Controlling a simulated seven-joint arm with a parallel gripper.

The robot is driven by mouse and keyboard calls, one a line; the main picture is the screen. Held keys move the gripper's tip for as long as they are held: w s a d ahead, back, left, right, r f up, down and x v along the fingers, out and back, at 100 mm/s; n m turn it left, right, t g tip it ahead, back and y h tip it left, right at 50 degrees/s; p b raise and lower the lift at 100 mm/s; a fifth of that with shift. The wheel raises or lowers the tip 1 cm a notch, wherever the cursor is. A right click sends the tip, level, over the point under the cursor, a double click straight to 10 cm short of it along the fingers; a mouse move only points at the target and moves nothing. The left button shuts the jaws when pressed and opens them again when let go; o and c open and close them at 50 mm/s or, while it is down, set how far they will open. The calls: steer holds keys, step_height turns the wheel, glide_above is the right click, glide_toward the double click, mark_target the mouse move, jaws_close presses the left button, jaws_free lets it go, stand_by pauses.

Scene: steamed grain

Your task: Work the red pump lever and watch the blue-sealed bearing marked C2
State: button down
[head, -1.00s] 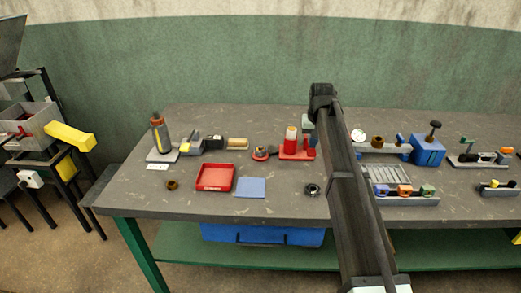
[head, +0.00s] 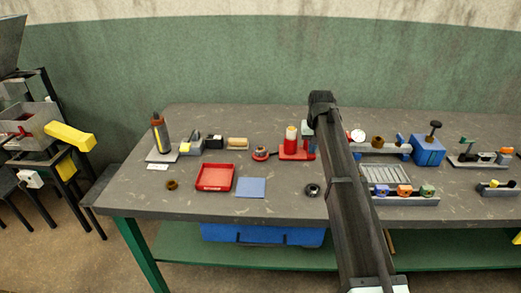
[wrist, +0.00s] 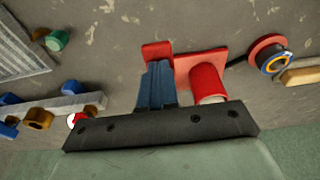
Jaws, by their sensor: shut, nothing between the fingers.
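The red pump (head: 291,156) stands at the back middle of the bench, with an upright red cylinder (head: 291,144) that has a pale top. In the wrist view, its red base (wrist: 205,60) and cylinder (wrist: 207,82) show. A red piece (wrist: 157,49), perhaps the lever, lies just beyond the fingertips. My gripper (wrist: 158,68) is shut and empty beside the cylinder; contact with the red piece cannot be told. A bearing with a blue ring (wrist: 274,62) sits in a red-brown holder left of the pump in the head view (head: 260,153). No C2 mark is legible.
A dark hose (wrist: 236,62) runs between pump and bearing holder. A red tray (head: 215,188), a blue sheet (head: 251,188) and a dark ring (head: 312,190) lie in front. A blue block (head: 428,151) and a rack of coloured parts (head: 405,199) stand right.

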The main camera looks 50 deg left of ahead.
steer(key=shift+f, duration=1.25)
steer(key=shift+r, duration=3.85)
steer(key=shift+w, duration=0.1)
